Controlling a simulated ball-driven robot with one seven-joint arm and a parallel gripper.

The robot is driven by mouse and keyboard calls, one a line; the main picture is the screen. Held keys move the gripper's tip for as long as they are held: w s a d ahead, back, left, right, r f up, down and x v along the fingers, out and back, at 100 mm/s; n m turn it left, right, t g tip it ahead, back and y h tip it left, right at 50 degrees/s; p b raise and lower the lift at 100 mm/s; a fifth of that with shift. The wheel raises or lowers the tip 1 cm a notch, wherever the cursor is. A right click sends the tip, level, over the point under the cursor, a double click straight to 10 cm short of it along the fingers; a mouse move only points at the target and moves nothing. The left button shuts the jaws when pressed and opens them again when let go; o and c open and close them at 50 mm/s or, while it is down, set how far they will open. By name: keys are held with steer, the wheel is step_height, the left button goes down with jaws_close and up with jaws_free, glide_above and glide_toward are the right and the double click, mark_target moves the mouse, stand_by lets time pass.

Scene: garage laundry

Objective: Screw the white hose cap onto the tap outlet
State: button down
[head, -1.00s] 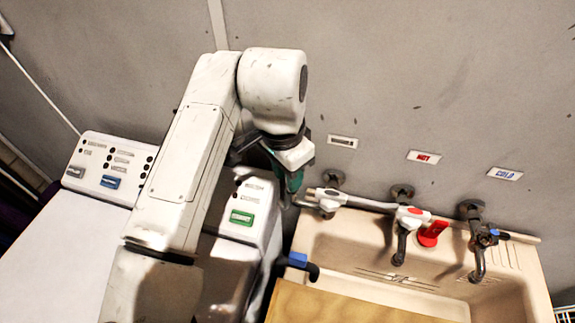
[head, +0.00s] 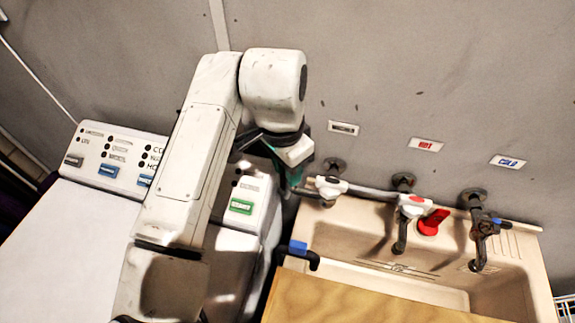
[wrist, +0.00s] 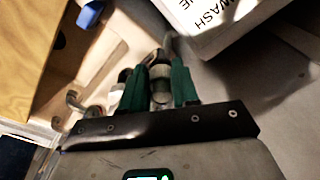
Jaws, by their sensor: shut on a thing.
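My gripper (head: 291,174) is at the left of the sink, beside the left tap (head: 330,188). In the wrist view its two green fingers (wrist: 160,88) are shut on a pale, ringed cylindrical piece, which looks like the white hose cap (wrist: 160,82). A grey curved pipe (wrist: 171,45) shows just past the fingertips. I cannot tell whether the piece touches the tap outlet. In the head view my arm and fingers hide the held piece. The middle tap (head: 411,206) has a white handle with red; the right tap (head: 481,226) has a blue tip.
The beige sink (head: 515,262) lies below the taps, with a wooden board (head: 350,300) in front. A red object (head: 432,221) sits by the middle tap. A black hook-shaped part with a blue piece (head: 299,249) is at the sink's left. White machines (head: 75,240) stand left.

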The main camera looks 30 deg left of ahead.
steer(key=shift+f, duration=0.2)
steer(key=m, duration=0.5)
steer(key=shift+f, duration=0.1)
steer(key=shift+m, duration=0.5)
steer(key=shift+f, duration=0.1)
